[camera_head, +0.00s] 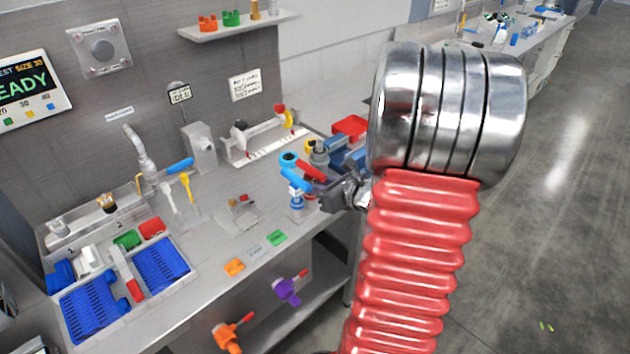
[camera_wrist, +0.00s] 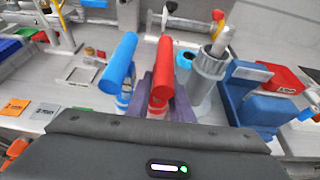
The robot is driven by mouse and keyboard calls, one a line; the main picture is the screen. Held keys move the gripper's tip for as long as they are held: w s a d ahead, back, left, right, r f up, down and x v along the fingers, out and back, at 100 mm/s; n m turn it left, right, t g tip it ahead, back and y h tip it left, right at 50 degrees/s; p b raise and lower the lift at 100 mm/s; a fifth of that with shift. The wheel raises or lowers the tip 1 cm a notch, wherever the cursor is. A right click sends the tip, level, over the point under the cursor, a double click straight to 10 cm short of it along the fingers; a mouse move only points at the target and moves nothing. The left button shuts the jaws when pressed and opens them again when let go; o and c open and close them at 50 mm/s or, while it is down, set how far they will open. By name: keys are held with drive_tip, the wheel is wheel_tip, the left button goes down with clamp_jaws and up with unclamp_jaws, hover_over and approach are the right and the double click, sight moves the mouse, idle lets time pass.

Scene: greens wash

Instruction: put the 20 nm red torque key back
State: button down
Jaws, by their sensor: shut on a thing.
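The red torque key (camera_head: 312,172) shows its red bar handle over the right part of the bench; it also shows in the wrist view (camera_wrist: 162,70). My gripper (camera_head: 328,190) is shut on it below the handle, with purplish fingers (camera_wrist: 172,110) around its shaft. The key's lower end is hidden, so I cannot tell whether it touches a seat. A blue-handled key (camera_head: 296,180) stands close beside it on the left, also in the wrist view (camera_wrist: 119,64). No size marking on the red key is readable.
A grey cylindrical fixture (camera_wrist: 209,72) and a blue vise-like block (camera_wrist: 255,95) stand close on the right. A small tray (camera_head: 240,218) and orange and green tags lie left. Blue racks (camera_head: 95,302) fill the near left.

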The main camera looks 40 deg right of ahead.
drive_tip(key=c, duration=1.8)
unclamp_jaws()
drive_tip(key=shift+f, duration=0.1)
drive_tip(key=shift+c, duration=0.2)
drive_tip(key=shift+s, duration=0.1)
drive_tip(key=v, duration=1.2)
